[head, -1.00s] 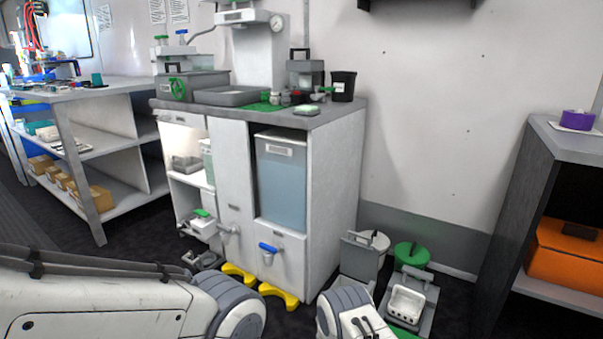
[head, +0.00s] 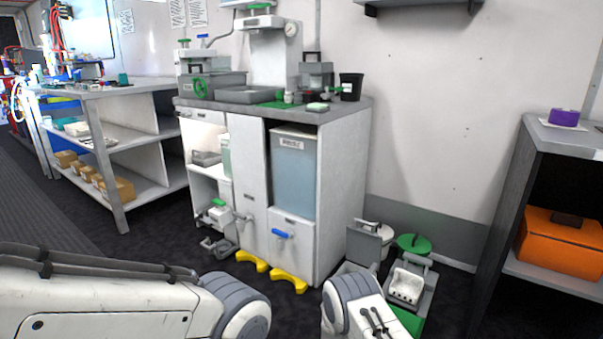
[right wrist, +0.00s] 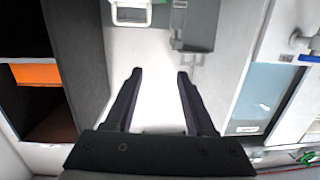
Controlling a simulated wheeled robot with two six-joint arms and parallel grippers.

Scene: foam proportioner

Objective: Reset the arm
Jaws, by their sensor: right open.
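My right gripper (right wrist: 160,72) shows in the right wrist view, with its two dark fingers apart and nothing between them. Pale wall lies beyond the fingers. My left arm (head: 100,305) and part of my right arm (head: 362,305) cross the bottom of the head view. My left gripper is out of view, and the right gripper does not show in the head view. The white cabinet (head: 345,190) stands ahead, with a blue-tinted tank (head: 293,180) and a blue-handled tap (head: 283,234). The tank also shows at the right of the right wrist view (right wrist: 270,95).
A dark shelf with an orange case (head: 560,241) is at right, a workbench (head: 110,90) at left.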

